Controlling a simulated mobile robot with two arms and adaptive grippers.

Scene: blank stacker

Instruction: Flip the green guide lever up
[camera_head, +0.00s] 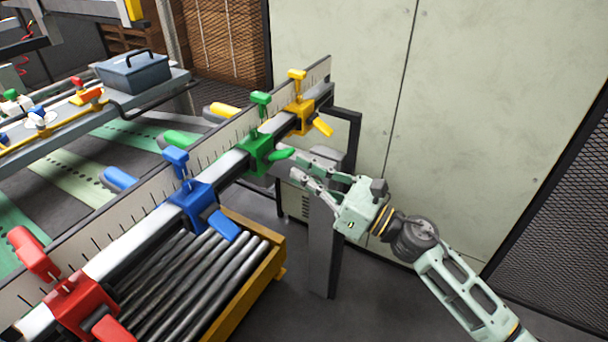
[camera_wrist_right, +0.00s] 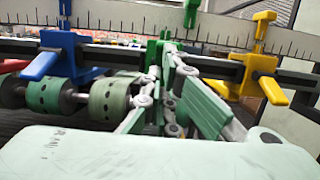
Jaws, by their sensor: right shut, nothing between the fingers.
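The green guide clamp (camera_head: 257,154) sits on the rail between the blue and yellow clamps, with an upright green T-handle (camera_head: 260,101) on top. Its green lever (camera_head: 283,154) sticks out to the right, roughly level, while the blue and yellow levers slope downward. My right gripper (camera_head: 291,163) is shut and empty, its fingertips close by the green lever. I cannot tell whether they touch it. In the right wrist view, the fingers cover the lever and part of the green clamp (camera_wrist_right: 154,52). My left gripper is not in view.
A blue clamp (camera_head: 192,204), a red clamp (camera_head: 78,305) and a yellow clamp (camera_head: 299,116) share the rail. Rollers (camera_head: 190,285) in a yellow frame lie below. A grey post (camera_head: 322,240) stands under my right gripper. A pale wall panel (camera_head: 460,100) is behind.

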